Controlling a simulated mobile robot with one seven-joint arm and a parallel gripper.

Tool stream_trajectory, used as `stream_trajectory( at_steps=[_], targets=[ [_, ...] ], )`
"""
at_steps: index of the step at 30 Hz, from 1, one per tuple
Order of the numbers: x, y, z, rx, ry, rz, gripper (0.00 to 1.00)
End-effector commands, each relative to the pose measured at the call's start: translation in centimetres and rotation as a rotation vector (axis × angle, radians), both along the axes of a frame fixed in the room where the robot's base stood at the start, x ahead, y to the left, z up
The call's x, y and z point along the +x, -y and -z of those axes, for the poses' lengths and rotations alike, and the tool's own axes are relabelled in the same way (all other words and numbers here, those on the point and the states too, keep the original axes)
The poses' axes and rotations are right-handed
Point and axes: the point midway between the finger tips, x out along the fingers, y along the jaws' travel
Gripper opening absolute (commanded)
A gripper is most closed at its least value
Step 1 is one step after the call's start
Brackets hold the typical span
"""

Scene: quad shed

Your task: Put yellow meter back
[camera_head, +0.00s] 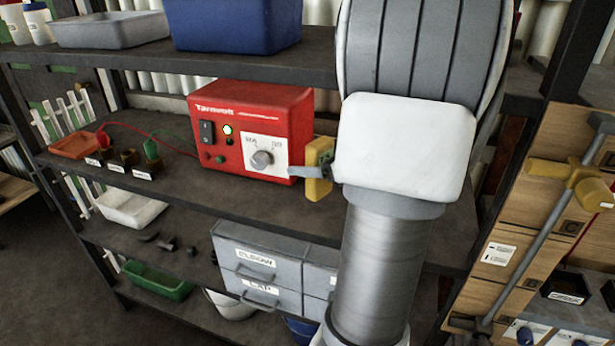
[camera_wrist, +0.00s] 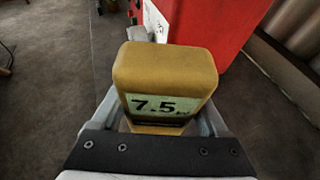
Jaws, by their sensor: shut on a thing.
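The yellow meter (camera_head: 318,165) is upright at the right end of the red Tarmvolt box (camera_head: 250,130), on the middle shelf. In the wrist view the yellow meter (camera_wrist: 165,75) sits between the fingers, and its display reads 7.5. My gripper (camera_wrist: 165,125) is shut on the meter's sides. In the head view my gripper (camera_head: 318,172) shows as a grey finger across the meter's front.
On the middle shelf (camera_head: 240,200), an orange tray (camera_head: 73,145) and small labelled holders (camera_head: 125,158) stand at left, with red and green leads running to the box. Bare shelf lies in front of the box. The upper shelf (camera_head: 250,68) holds bins. Grey drawers (camera_head: 262,262) sit below.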

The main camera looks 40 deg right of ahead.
Motion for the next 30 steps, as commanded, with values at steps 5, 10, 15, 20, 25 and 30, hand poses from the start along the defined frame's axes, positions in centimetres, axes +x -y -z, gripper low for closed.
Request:
stream_trajectory(
  at_steps=[5, 10, 15, 20, 25, 30],
  targets=[
    [0.7, 0.1, 2.4, 0.005, -0.001, 0.001, 0.00],
    [0.7, 0.2, 3.6, -0.001, 0.001, 0.000, 0.00],
    [0.7, 0.1, 3.5, -0.001, 0.001, 0.000, 0.00],
    [0.7, 0.1, 4.0, 0.000, 0.001, -0.001, 0.00],
    [0.7, 0.1, 3.8, -0.001, 0.000, -0.001, 1.00],
    [0.7, 0.1, 3.8, -0.001, 0.000, -0.001, 1.00]
  ],
)
